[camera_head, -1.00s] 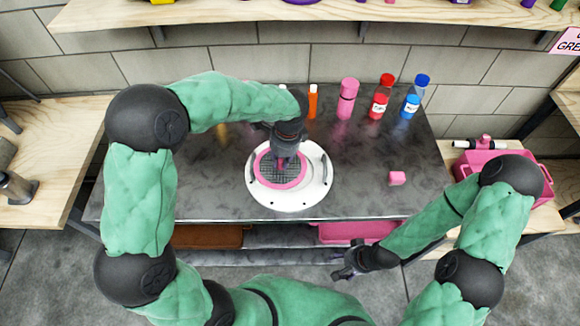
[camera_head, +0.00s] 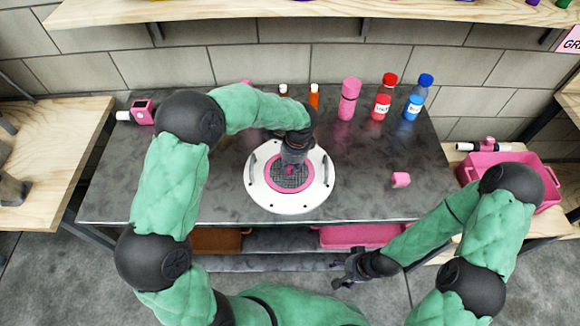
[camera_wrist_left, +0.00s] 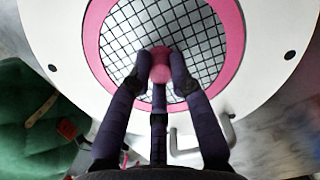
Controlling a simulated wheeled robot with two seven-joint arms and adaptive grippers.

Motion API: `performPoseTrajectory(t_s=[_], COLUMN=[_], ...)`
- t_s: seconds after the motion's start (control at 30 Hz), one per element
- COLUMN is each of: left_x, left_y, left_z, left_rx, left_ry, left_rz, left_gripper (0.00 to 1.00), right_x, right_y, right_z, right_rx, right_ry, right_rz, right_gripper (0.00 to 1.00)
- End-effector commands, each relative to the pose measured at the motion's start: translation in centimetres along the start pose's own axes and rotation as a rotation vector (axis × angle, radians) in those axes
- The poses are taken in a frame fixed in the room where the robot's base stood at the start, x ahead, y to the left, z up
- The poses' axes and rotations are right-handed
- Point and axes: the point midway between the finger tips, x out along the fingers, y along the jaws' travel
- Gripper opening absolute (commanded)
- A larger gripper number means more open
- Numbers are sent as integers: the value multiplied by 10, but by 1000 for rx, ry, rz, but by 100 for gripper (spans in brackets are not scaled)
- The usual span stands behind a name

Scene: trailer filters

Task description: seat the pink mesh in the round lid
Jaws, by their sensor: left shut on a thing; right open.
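The pink mesh (camera_head: 272,184) is a round dark grid with a pink rim. It lies over the middle of the white round lid (camera_head: 262,194) on the dark table, and looks roughly centred there. In the left wrist view its pink rim (camera_wrist_left: 93,40) and grid fill the top, with the white lid (camera_wrist_left: 50,35) around it. My left gripper (camera_head: 291,164) is shut on the mesh's pink knob (camera_wrist_left: 160,68) from above. Whether the mesh lies fully flat in the lid I cannot tell. My right gripper (camera_head: 352,268) is open and empty, low in front of the table.
A pink crate (camera_head: 512,170) is at the right. The table's front left is clear.

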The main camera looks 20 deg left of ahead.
Motion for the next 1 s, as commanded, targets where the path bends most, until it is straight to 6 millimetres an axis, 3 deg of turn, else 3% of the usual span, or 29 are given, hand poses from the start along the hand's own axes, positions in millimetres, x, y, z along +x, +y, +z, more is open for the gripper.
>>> performPoseTrajectory(t_s=[0.17, 0.2, 0.27, 0.67, 0.77, 1.0], left_x=[2, 2, 2, -2, -13, -61], left_y=[0, 0, 0, 0, 0, -1], left_z=[0, 0, 0, 0, 0, 0], left_rx=[0, 0, 0, 0, 0, 1], left_ry=[0, 0, 0, 1, 2, 2], left_rz=[0, 0, 0, -1, -2, -3], left_gripper=[0, 30, 45, 45, 45, 45], right_x=[1, 0, 0, -1, -5, -21], right_y=[0, 0, 0, 0, -2, -8], right_z=[0, 0, 0, 0, 0, 1], right_rx=[0, 0, 0, 0, 0, 0], right_ry=[0, 0, 0, 0, 0, 0], right_rz=[0, 0, 0, 0, 0, 0], right_gripper=[67, 67, 67, 67, 67, 67])
